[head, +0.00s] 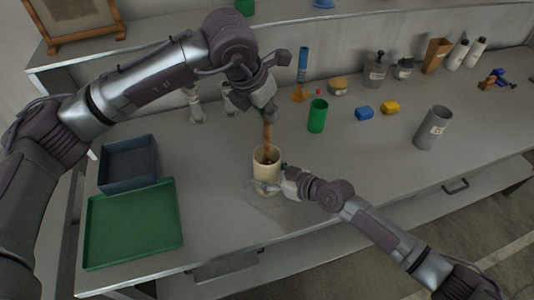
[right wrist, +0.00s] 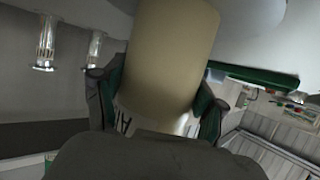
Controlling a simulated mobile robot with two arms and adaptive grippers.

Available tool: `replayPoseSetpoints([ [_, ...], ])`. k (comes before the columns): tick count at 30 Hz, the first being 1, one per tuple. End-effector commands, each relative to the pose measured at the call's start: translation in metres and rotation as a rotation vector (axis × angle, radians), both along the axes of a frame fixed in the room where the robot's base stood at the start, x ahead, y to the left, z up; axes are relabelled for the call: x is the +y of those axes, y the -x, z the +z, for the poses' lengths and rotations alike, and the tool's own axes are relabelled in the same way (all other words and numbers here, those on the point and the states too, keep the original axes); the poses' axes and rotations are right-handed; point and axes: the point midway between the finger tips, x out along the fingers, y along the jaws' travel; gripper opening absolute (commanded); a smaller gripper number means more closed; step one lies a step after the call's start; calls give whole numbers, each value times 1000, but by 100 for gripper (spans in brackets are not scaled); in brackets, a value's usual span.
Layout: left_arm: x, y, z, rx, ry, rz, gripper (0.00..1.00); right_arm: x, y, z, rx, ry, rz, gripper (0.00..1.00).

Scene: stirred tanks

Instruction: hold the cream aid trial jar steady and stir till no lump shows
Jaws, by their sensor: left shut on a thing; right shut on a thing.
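The cream jar (head: 266,164) stands upright near the front middle of the grey table. My right gripper (head: 279,183) is shut on its lower side. In the right wrist view the jar (right wrist: 172,55) fills the middle, between the two fingers of the right gripper (right wrist: 158,105), with part of a dark-lettered label showing. My left gripper (head: 268,108) is above the jar, shut on a brown stirring stick (head: 268,134) whose lower end is inside the jar. A little dark content shows at the jar's mouth; whether it has lumps is too small to tell.
A green tray (head: 134,226) and a dark blue bin (head: 128,163) lie left of the jar. Behind and right stand a green cup (head: 317,115), blue (head: 364,113) and yellow (head: 390,107) blocks and a grey cylinder (head: 433,128). The table right of the jar is mostly clear.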

Motion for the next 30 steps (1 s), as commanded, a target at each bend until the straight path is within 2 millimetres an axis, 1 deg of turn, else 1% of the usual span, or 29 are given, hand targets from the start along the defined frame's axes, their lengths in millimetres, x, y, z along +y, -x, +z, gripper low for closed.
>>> replayPoseSetpoints([
  [1,0,-1,5,-3,1,0,0,0,0,0,1,1,0,33],
  [30,0,0,82,-1,1,0,0,0,0,-1,1,1,0,33],
])
